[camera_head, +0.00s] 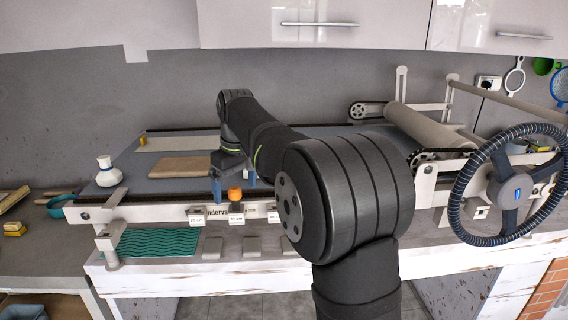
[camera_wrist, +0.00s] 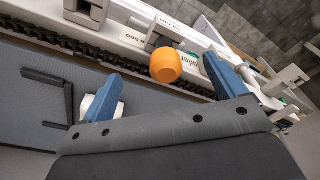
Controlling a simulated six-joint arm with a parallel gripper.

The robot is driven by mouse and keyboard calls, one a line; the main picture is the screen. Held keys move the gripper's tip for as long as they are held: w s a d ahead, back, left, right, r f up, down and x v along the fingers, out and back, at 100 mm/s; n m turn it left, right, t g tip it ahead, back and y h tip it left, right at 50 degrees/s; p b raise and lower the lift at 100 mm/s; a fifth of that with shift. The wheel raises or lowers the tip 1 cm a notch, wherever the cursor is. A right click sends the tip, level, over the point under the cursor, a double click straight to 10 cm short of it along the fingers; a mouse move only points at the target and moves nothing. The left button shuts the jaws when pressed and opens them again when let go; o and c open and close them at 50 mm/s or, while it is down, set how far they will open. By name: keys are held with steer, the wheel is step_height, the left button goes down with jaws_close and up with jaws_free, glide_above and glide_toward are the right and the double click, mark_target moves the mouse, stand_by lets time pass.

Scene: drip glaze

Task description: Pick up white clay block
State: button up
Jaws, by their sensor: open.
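My gripper (camera_head: 233,190) is open, its two blue fingers pointing down at the front edge of the machine bed. In the wrist view its fingers (camera_wrist: 163,80) stand wide apart. A small white piece (camera_wrist: 88,104) shows partly behind the left finger there; I cannot tell whether it is the white clay block or whether the finger touches it. No other white block is clearly seen. A rounded orange piece (camera_wrist: 166,66) appears in the gap between the fingers; it also shows in the head view (camera_head: 235,194). Nothing is visibly gripped.
A white bottle (camera_head: 108,173) stands at the bed's left end. A brown board (camera_head: 182,167) and a pale strip (camera_head: 178,143) lie on the grey bed. A roller (camera_head: 424,131) and large handwheel (camera_head: 512,187) are at right. A teal wavy mat (camera_head: 158,242) lies in front.

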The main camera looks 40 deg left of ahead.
steer(key=w+a+r+m+t+y, duration=0.25)
steer(key=w+r+m, duration=0.65)
steer(key=r, duration=0.5)
steer(key=shift+n+t+h, duration=0.25)
steer(key=shift+n+h, duration=0.05)
steer(key=shift+h, duration=0.15)
steer(key=x, duration=1.1)
steer(key=shift+w+a, duration=0.25)
steer(key=shift+w, duration=0.15)
steer(key=shift+a+x, duration=0.15)
steer(key=shift+x, duration=1.25)
steer(key=shift+a+x, duration=0.15)
steer(key=shift+x, duration=1.3)
steer(key=shift+w, duration=0.1)
steer(key=c, duration=1.3)
steer(key=shift+c, duration=0.5)
steer(key=shift+r, duration=0.15)
